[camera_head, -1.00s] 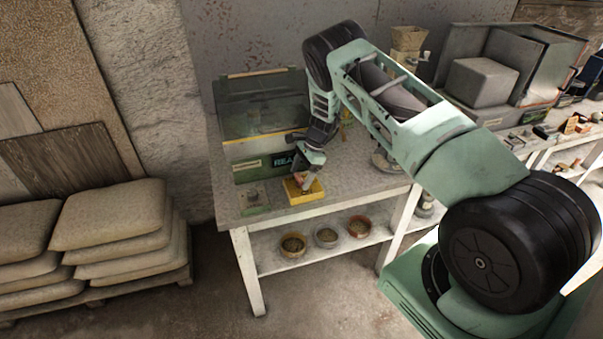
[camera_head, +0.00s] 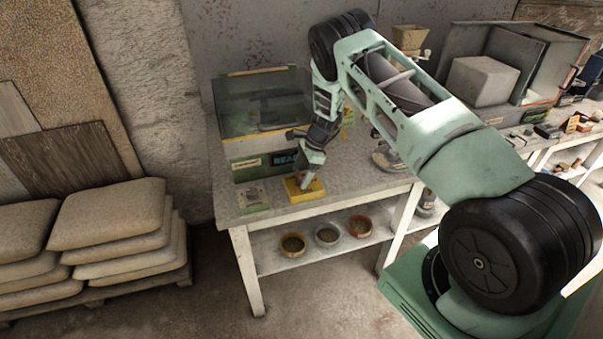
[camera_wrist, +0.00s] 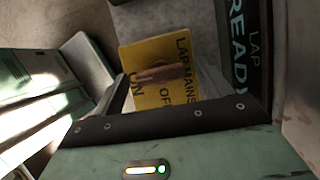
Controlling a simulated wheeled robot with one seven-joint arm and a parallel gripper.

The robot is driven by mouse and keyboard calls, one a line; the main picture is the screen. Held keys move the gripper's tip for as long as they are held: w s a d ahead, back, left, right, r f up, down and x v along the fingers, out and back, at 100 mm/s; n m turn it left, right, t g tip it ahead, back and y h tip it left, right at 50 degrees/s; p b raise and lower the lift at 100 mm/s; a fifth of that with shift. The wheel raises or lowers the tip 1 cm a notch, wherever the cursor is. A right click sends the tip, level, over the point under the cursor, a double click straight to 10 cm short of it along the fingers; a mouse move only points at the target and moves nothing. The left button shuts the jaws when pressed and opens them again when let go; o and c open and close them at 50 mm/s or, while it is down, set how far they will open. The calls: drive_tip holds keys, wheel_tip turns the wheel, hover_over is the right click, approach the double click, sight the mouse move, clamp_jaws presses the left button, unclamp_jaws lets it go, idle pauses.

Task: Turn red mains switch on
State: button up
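The mains switch is a yellow plate (camera_head: 291,194) near the front left of the bench. In the wrist view the yellow plate (camera_wrist: 150,50) bears the words LAP MAINS, ON and OFF. A reddish-brown lever (camera_wrist: 160,72) lies across its middle.
A green box with a clear cover (camera_head: 262,110) stands behind the switch and carries a READY sign (camera_head: 284,159). A small card (camera_head: 251,196) lies left of the switch. Several bowls (camera_head: 327,236) sit on the shelf below. Stacked sacks (camera_head: 110,215) stand at left.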

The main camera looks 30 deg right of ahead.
drive_tip(key=b+v, duration=0.5)
drive_tip(key=v, duration=1.2)
drive_tip(key=shift+d+r, duration=0.15)
drive_tip(key=shift+s, duration=0.15)
drive_tip(key=s+a+r+n+g+b, duration=0.15)
drive_tip(key=s+a+n, duration=0.35)
drive_tip(key=a, duration=0.5)
drive_tip(key=s+a+r+n, duration=0.3)
drive_tip(key=s+a+n, duration=0.2)
drive_tip(key=a, duration=0.5)
drive_tip(key=s+a+r+n+g+b, duration=0.1)
drive_tip(key=s+a+r+n, duration=0.1)
drive_tip(key=s+a+n, duration=0.6)
drive_tip(key=s+a+n+h, duration=0.1)
drive_tip(key=s+a+n, duration=0.1)
drive_tip(key=s, duration=0.4)
drive_tip(key=s+a+n+t+h, duration=0.1)
drive_tip(key=s+a+n, duration=0.2)
drive_tip(key=s+n, duration=0.2)
drive_tip(key=s+a+n+h+b, duration=0.1)
drive_tip(key=s+n, duration=0.3)
drive_tip(key=s, duration=0.4)
drive_tip(key=shift+s+a+f+h, duration=0.35)
drive_tip(key=shift+a+f, duration=0.1)
drive_tip(key=shift+a, duration=0.35)
